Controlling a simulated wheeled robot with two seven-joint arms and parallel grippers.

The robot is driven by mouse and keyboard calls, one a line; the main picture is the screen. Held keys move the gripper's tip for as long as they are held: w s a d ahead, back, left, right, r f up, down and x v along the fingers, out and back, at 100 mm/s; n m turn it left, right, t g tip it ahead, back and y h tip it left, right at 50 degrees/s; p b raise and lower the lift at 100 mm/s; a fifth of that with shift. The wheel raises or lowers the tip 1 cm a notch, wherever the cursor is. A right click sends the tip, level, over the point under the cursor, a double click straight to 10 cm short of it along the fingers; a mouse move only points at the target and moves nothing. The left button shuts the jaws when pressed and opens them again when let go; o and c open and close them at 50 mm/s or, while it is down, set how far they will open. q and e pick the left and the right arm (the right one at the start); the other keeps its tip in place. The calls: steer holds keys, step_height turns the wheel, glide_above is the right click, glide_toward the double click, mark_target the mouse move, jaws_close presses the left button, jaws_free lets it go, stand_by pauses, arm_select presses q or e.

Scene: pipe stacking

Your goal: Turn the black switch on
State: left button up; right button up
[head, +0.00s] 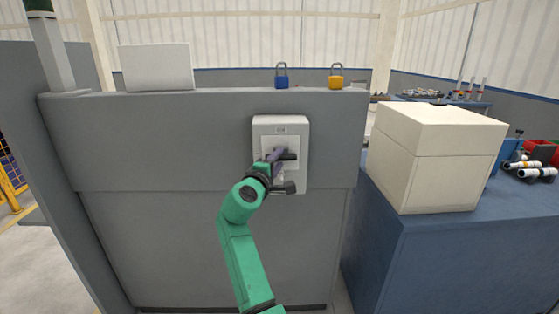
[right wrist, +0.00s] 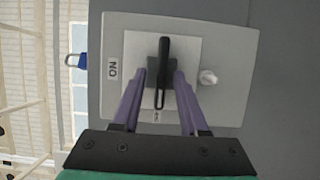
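The black switch (head: 288,156) is a handle on a light grey switch box (head: 300,122) fixed to the grey panel. It lies about horizontal in the head view, its free end to the right. In the right wrist view the handle (right wrist: 165,49) points up, and an ON label (right wrist: 113,69) is on the box at its left. My right gripper (head: 276,158) is at the switch. In the right wrist view its two purple fingers (right wrist: 163,80) stand either side of the handle, apparently with small gaps. My left gripper is out of view.
A blue padlock (head: 281,77) and a yellow padlock (head: 336,77) stand on the panel's top edge, with a white plate (head: 156,68) at left. A large white box (head: 432,160) sits on the blue table (head: 470,260) at right.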

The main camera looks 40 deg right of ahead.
jaws_close()
steer(key=shift+r+m, duration=0.15)
steer(key=shift+m, duration=0.15)
steer(key=m+y+p, duration=0.2)
steer(key=m, duration=0.1)
steer(key=m+y+p, duration=0.2)
steer(key=m, duration=0.2)
steer(key=r+m+t+y+p, duration=0.1)
steer(key=m+y+p, duration=0.1)
steer(key=m+p, duration=0.1)
steer(key=shift+s+d+m, duration=0.25)
steer(key=shift+d+m, duration=0.15)
steer(key=shift+m, duration=0.1)
steer(key=shift+s+d+m+t+y+p, duration=0.1)
steer(key=shift+m+t+y+p, duration=0.4)
steer(key=shift+m+p, duration=0.4)
steer(key=shift+f, duration=0.15)
